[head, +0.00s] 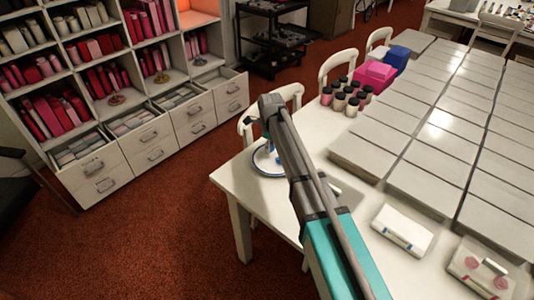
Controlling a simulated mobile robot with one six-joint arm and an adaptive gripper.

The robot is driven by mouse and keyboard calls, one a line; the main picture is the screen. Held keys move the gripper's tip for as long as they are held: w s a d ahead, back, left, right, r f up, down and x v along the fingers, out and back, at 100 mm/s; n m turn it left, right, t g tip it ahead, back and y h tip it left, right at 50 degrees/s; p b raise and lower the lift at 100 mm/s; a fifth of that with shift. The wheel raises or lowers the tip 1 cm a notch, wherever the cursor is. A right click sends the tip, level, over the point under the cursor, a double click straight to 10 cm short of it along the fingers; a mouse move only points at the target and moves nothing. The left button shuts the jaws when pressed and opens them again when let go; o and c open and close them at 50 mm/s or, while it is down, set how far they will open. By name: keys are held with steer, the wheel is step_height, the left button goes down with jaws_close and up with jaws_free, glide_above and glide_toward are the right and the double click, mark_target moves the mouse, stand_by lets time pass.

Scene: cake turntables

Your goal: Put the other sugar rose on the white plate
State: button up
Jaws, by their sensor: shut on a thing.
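A round white plate (261,170) with a blue rim lies near the table's left corner. My arm reaches over the table, and my gripper (268,143) points down above this plate. The gripper is small here and partly hidden by my arm. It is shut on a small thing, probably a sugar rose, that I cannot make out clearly. Whether that thing touches the plate is hidden. I cannot make out another sugar rose.
The white table (236,180) has several grey-white slabs (420,155) on its right. Dark-lidded jars (348,98) and a pink box (375,75) stand behind. Two pale cases (402,230) lie in front. White chairs (338,66) line the far side. Shelves (110,80) stand at left.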

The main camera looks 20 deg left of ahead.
steer(key=shift+f+b, duration=1)
steer(key=shift+f, duration=0.35)
steer(key=shift+f, duration=0.1)
steer(key=o, duration=0.8)
steer(key=shift+c, duration=0.2)
step_height(320, 180, up, 12)
steer(key=p, duration=1.2)
steer(key=shift+s, duration=0.1)
